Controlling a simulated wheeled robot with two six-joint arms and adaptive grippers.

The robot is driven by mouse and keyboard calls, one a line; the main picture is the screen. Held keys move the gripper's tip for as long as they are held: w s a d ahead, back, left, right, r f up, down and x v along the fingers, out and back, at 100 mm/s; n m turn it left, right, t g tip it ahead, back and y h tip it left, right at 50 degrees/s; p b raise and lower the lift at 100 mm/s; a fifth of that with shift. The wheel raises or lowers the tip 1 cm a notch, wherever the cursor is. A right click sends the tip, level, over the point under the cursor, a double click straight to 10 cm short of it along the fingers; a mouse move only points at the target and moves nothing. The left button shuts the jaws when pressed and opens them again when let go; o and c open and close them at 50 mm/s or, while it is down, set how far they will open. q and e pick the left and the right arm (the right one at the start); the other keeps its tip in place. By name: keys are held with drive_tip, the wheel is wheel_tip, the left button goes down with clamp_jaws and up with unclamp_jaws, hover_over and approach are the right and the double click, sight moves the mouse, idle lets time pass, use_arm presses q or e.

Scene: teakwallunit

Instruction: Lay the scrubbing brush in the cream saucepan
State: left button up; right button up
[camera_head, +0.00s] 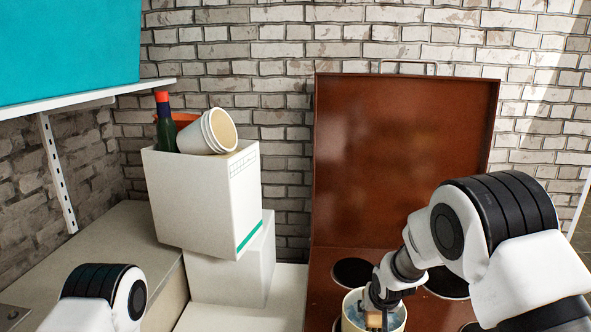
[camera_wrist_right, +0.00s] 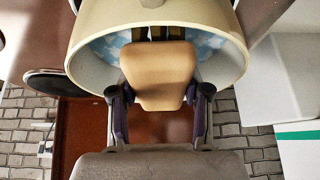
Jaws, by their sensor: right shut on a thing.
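The cream saucepan (camera_head: 346,315) stands on the brown stove at the lower right of the head view, its inside patterned blue and white. Its round mouth also fills the top of the right wrist view (camera_wrist_right: 88,28). My right gripper (camera_head: 376,308) is over the saucepan's mouth, partly hiding it. It is shut on the scrubbing brush (camera_wrist_right: 158,76), whose tan block shows between the fingers, with its far end at or within the mouth. How deep the brush sits, and whether it touches the pan, I cannot tell. My left gripper is out of view.
The brown stove (camera_head: 400,160) has its lid raised at the back, with dark burner discs (camera_head: 353,272) around the pan. A shelf (camera_head: 80,105) hangs at upper left.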

drive_tip(key=shift+f+b, duration=1.05)
drive_tip(key=shift+f, duration=0.1)
idle(0.3)
drive_tip(key=o, duration=1.1)
